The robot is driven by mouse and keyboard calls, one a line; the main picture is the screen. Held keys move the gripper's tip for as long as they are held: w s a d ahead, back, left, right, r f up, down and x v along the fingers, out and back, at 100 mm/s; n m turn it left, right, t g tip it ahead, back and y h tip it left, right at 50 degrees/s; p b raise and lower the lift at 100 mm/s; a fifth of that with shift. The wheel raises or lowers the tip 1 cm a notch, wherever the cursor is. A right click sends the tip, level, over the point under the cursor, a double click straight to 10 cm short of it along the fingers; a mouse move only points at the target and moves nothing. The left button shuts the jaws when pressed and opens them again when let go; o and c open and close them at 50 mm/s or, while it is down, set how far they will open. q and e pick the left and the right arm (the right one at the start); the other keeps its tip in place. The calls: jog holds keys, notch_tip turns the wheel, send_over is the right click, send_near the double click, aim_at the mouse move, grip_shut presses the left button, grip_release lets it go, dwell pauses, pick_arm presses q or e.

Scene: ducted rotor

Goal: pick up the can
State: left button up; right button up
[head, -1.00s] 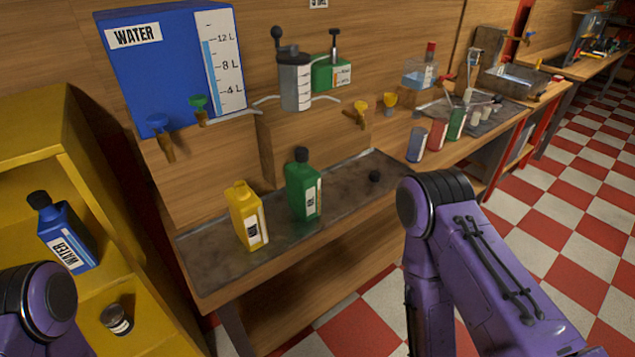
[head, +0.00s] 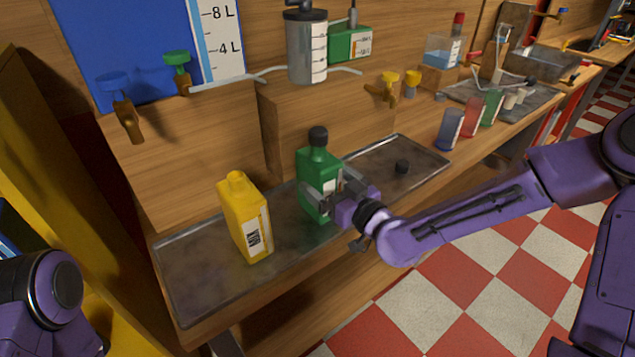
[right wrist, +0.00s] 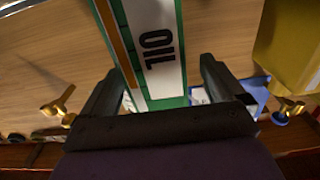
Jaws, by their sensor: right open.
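The green can (head: 318,172) with a black cap stands upright on the metal tray. My right gripper (head: 328,192) is at the lower half of the can, its open fingers on either side of it. In the right wrist view, the can (right wrist: 150,45) with its white OIL label lies between the two spread fingers (right wrist: 160,70). I cannot tell whether a finger touches it. A yellow can (head: 244,220) stands to its left on the tray. My left gripper is out of view; only part of my left arm shows at the lower left.
The metal tray (head: 190,285) has a raised rim. Brass taps (head: 128,118) and a grey measuring vessel (head: 307,50) are above and behind. Several bottles, including a blue one (head: 449,130), stand further right.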

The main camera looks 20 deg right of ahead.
jog(key=x, duration=0.4)
jog(key=shift+w+d+f+p, duration=0.1)
jog(key=shift+w+d+p, duration=0.05)
jog(key=shift+w+p, duration=0.15)
jog(key=shift+s, duration=0.15)
jog(key=c, duration=1.6)
jog(key=shift+c, duration=0.2)
